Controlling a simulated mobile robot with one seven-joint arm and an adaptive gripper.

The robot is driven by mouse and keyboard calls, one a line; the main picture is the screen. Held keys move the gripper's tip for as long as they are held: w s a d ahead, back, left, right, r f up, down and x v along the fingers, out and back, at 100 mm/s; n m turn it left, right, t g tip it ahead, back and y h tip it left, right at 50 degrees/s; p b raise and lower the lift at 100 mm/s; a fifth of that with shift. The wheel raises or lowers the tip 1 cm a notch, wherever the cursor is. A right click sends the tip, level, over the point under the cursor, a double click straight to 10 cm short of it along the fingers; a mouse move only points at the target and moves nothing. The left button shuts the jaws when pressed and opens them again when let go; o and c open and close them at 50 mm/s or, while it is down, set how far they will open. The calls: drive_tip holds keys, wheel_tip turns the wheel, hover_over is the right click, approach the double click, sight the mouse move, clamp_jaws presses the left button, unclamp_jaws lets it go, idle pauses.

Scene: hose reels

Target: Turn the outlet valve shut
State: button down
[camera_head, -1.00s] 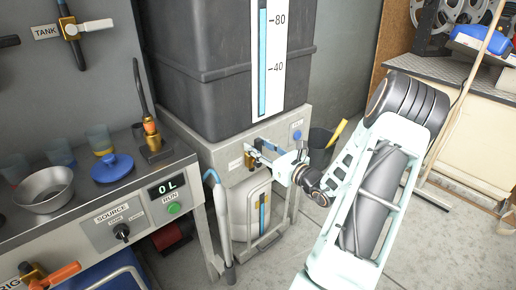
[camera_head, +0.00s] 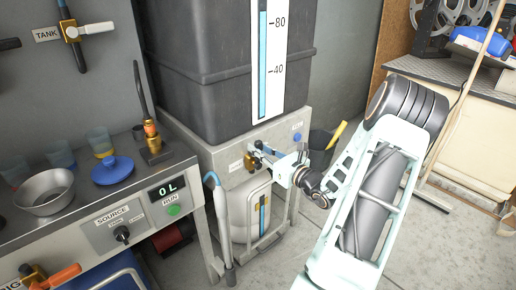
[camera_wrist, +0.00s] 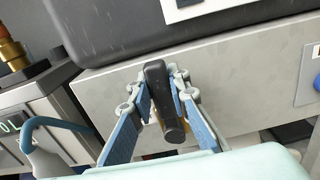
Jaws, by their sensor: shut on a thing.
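The outlet valve shows as a brass body (camera_head: 249,161) on the front of the pale tank base, with its label partly hidden behind my gripper. Its dark lever (camera_wrist: 160,92) stands between my two blue-padded fingers in the wrist view, its rounded end toward the camera. My gripper (camera_wrist: 163,88) is shut on this lever. In the head view my gripper (camera_head: 264,156) reaches the valve from the right and covers most of the lever.
The black tank (camera_head: 205,70) with a level gauge (camera_head: 264,60) stands above. A white canister (camera_head: 250,212) sits below the valve. A hose wand (camera_head: 220,215) hangs left of it. The bench (camera_head: 90,220) is at left. A dark bucket (camera_head: 320,145) stands behind my arm.

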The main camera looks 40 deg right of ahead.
drive_tip(key=shift+d+r+m+p, duration=0.2)
drive_tip(key=shift+d+m+p, duration=0.3)
drive_tip(key=shift+m+p, duration=0.5)
drive_tip(key=m+p, duration=0.1)
drive_tip(key=d+m+p, duration=0.1)
drive_tip(key=p, duration=0.1)
drive_tip(key=shift+w+d+f, duration=0.1)
drive_tip(key=shift+d+f, duration=0.1)
drive_tip(key=shift+d, duration=0.05)
drive_tip(key=d+f+m+p, duration=0.4)
drive_tip(key=f+m, duration=0.3)
drive_tip(key=m, duration=0.7)
drive_tip(key=shift+w+d+f+p, duration=0.2)
drive_tip(key=shift+d+p, duration=0.1)
drive_tip(key=shift+p, duration=0.2)
drive_tip(key=c, duration=1.8)
unclamp_jaws()
